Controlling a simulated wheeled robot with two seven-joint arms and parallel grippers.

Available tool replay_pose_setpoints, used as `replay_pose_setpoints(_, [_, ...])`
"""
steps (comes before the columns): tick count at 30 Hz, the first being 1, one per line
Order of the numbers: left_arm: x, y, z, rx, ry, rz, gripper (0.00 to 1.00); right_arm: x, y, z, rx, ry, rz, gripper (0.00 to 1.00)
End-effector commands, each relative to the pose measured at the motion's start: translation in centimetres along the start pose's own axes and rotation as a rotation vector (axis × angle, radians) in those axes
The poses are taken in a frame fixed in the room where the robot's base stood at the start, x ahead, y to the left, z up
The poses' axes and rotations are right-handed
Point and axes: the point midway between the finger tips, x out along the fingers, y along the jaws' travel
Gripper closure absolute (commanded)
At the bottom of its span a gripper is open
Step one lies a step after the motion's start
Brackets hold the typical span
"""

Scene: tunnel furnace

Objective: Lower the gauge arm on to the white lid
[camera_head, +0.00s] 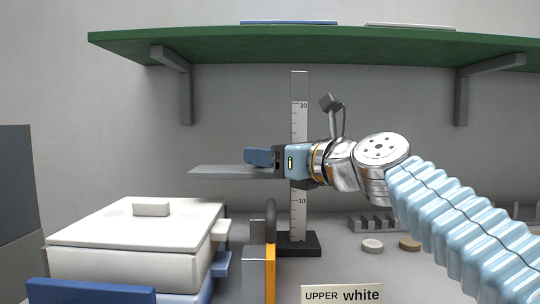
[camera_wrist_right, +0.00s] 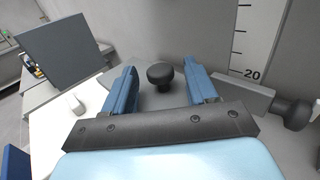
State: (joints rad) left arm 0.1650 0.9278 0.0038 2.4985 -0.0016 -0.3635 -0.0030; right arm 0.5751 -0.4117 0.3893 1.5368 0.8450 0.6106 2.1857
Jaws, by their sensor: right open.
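The gauge has an upright white scale post (camera_head: 299,100) on a dark base (camera_head: 298,243). Its flat grey gauge arm (camera_head: 225,172) sticks out to the left, level, well above the white lid (camera_head: 110,225). The lid lies on a white box and has a small white block handle (camera_head: 151,207). My right gripper (camera_head: 258,157) is at the gauge arm, reaching in from the right. In the right wrist view its blue fingers (camera_wrist_right: 160,85) are open, with a black knob (camera_wrist_right: 160,73) between them on the grey arm. Contact cannot be told. My left gripper is not in view.
A sign (camera_head: 342,294) reads "UPPER white". A green shelf (camera_head: 300,45) hangs above. A grey and orange block with a dark handle (camera_head: 270,218) stands before the gauge. A slotted rack (camera_head: 370,223) and two small discs (camera_head: 372,246) lie to the right.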

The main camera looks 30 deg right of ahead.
Motion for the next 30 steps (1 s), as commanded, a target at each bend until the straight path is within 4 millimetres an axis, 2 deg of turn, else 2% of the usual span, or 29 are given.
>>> replay_pose_setpoints(4, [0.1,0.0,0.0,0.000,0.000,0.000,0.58,-0.6,0.0,0.0,-0.001,-0.001,-0.001,0.43])
replay_pose_setpoints(7, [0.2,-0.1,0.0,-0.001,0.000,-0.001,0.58,-2.0,0.1,0.0,-0.002,-0.002,0.000,0.43])
replay_pose_setpoints(15, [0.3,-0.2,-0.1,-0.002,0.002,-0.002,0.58,-8.7,0.1,0.1,-0.001,-0.004,-0.001,0.43])
replay_pose_setpoints(21, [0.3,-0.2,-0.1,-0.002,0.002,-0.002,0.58,-12.4,0.0,0.1,-0.002,-0.002,-0.001,0.43])
replay_pose_setpoints(25, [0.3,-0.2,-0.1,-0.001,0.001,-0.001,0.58,-13.5,0.0,0.0,-0.001,-0.001,0.000,0.43])
replay_pose_setpoints(30, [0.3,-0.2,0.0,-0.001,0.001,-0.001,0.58,-13.9,0.0,0.0,0.000,0.000,0.000,0.43])
